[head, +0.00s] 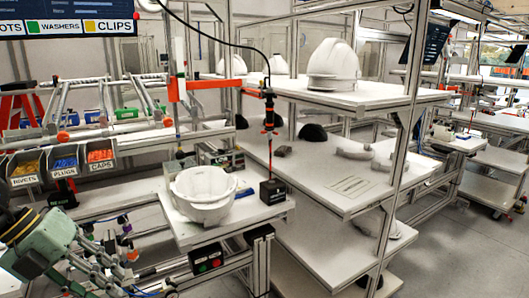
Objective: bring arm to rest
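A grey-green arm of mine (40,244) with dark joints shows in the lower left corner of the head view. Cluttered metal parts lie just to its right, and I cannot make out the fingers of my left gripper among them. My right arm and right gripper are not in view. A white helmet shell (203,192) sits upside down on the small white work table (190,236), to the right of my arm and apart from it. A black block (272,191) stands on that table's right side, below a hanging tool (268,110).
Labelled bins of rivets (25,170), plugs (64,162) and caps (100,156) stand at the left, close above my arm. A shelf rack (350,200) holds a white helmet (334,64) on its top board. Grey floor (450,255) is free at the right.

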